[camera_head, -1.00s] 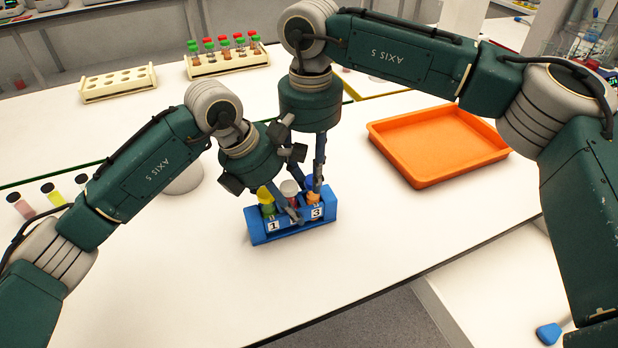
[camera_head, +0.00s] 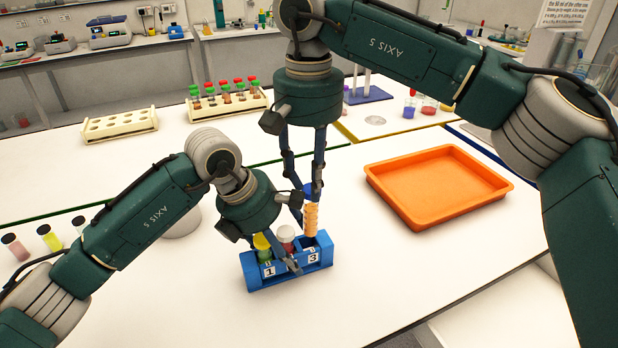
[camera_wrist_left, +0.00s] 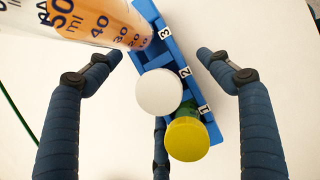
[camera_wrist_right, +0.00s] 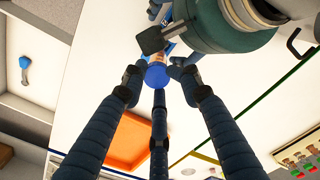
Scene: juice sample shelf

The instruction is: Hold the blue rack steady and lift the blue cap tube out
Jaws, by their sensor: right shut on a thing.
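The blue rack (camera_head: 290,277) stands on the white table with slots labelled 1 to 3. A yellow-capped tube (camera_head: 262,247) sits at slot 1 and a white-capped tube (camera_head: 286,236) at slot 2. My right gripper (camera_head: 309,197) is shut on the blue cap tube (camera_head: 311,218), near its blue cap (camera_wrist_right: 156,76). This tube, with orange contents, is raised above slot 3, its lower end near the rack's top. My left gripper (camera_head: 285,243) straddles the rack, fingers spread on both sides; finger contact is unclear. The left wrist view shows the tube's printed scale (camera_wrist_left: 105,22).
An orange tray (camera_head: 437,188) lies to the right of the rack. Cream racks, one empty (camera_head: 120,125) and one with several tubes (camera_head: 228,104), stand at the back left. Several small vials (camera_head: 50,238) are at the far left. The table in front of the orange tray is clear.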

